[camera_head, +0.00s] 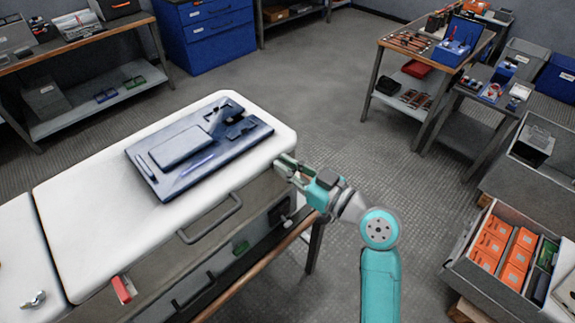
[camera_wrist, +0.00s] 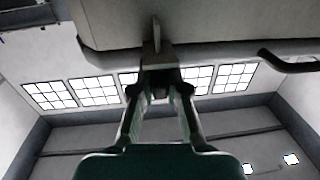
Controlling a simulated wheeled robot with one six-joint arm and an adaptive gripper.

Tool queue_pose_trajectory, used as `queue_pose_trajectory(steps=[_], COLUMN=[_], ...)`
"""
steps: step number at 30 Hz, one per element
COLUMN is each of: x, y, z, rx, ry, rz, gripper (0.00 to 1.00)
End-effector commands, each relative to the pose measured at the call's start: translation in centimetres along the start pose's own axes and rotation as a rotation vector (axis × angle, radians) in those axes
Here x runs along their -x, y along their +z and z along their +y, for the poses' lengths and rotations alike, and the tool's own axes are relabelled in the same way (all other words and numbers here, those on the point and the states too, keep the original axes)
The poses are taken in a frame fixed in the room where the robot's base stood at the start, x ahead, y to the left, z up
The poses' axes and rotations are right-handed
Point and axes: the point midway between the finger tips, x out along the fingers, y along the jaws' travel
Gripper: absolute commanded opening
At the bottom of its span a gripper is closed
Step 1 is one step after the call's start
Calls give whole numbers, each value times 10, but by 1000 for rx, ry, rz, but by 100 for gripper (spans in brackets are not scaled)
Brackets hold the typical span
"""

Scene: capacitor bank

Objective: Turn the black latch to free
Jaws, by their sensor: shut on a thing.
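My gripper (camera_head: 287,168) is at the right front corner of the white-topped cabinet (camera_head: 75,215), just below the lid's edge. In the wrist view my gripper (camera_wrist: 162,82) has its fingers closed around a small dark piece, which I take to be the black latch (camera_wrist: 159,93). It lies between the fingertips, mostly covered by them. A thin upright tab (camera_wrist: 156,36) stands just beyond the fingertips, against the cabinet's underside or front. In the head view the latch is hidden behind my gripper, so its turn angle cannot be told.
A red latch (camera_head: 122,289) is on the cabinet's left front, and a bar handle (camera_head: 210,219) is on the front between. A blue-grey plate assembly (camera_head: 180,179) lies on the lid. The floor between is clear.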

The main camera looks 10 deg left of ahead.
Motion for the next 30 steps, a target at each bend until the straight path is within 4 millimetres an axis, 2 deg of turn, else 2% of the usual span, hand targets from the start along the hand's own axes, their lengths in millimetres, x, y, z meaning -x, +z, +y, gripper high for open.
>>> queue_pose_trajectory(steps=[10,22,23,24,26,30], x=[0,0,0,0,0,0], y=[0,1,1,1,0,0], z=[2,1,1,1,1,1], rx=[-1,1,1,1,1,1], ry=[-262,-301,-301,-301,-301,-300], rz=[0,0,0,0,0,1], gripper=[0,0,16,26,39,39])
